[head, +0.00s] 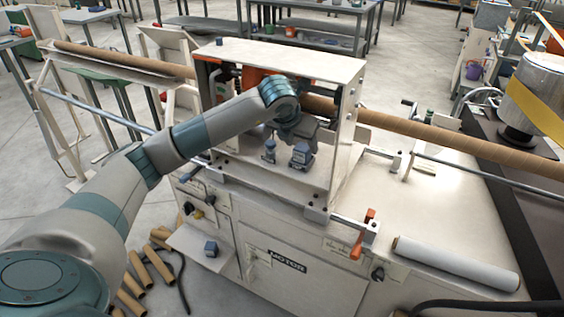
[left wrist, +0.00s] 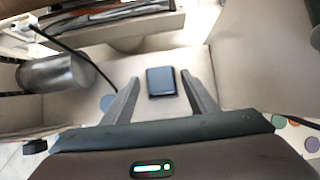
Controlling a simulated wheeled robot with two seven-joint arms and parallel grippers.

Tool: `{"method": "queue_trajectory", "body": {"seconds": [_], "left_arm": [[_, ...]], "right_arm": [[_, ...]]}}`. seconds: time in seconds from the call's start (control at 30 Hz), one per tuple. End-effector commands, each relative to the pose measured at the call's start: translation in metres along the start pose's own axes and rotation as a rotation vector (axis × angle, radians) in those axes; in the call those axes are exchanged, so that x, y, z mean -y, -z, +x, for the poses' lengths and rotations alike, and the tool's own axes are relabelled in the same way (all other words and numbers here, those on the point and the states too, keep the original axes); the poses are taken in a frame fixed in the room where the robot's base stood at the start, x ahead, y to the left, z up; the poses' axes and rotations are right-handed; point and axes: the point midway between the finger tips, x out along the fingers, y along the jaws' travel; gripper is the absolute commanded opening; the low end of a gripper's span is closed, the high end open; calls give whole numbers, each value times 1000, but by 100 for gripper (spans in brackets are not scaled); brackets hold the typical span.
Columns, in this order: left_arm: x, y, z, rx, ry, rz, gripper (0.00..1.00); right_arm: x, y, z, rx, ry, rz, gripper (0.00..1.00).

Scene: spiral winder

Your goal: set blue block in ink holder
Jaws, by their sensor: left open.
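In the left wrist view a dark blue block (left wrist: 162,82) lies on a beige surface, in line with the gap between the fingers of my left gripper (left wrist: 161,85). The fingers are apart, one on each side of it in the picture, with no contact visible. Another small dark blue block (head: 211,248) sits on a low front shelf. I cannot tell which thing is the ink holder.
The housing's top plate (head: 290,60) and side walls enclose my gripper closely. A long brown tube (head: 450,137) runs through the machine. An orange-handled lever (head: 362,235) and a white roll (head: 455,264) are at the right front. A metal cylinder (left wrist: 58,73) is left in the wrist view.

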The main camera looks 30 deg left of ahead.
Motion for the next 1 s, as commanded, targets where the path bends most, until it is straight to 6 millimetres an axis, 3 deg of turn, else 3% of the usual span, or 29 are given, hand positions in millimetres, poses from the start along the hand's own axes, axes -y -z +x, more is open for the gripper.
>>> {"method": "queue_trajectory", "body": {"seconds": [0.1, 0.23, 0.33, 0.5, 0.6, 0.8, 1.0], "left_arm": [[-1, 17, -9, 0, -1, 2, 53], [0, 36, -22, 1, -1, 2, 53], [0, 52, -31, 1, 0, 3, 53], [0, 77, -47, 1, -1, 2, 53], [1, 88, -55, 1, 0, 1, 53], [0, 99, -64, 1, -1, -1, 53], [1, 101, -66, 0, -1, 0, 53]], "right_arm": [[-2, -16, 5, 32, -2, 2, 31], [-4, -18, 10, 31, -4, 2, 31], [-4, -2, 13, -7, -4, 2, 31], [2, 48, 15, -105, 3, -3, 31], [6, 60, 16, -134, 6, -4, 31], [9, 74, 15, -169, 10, -4, 31], [10, 72, 14, -172, 11, -4, 31]]}}
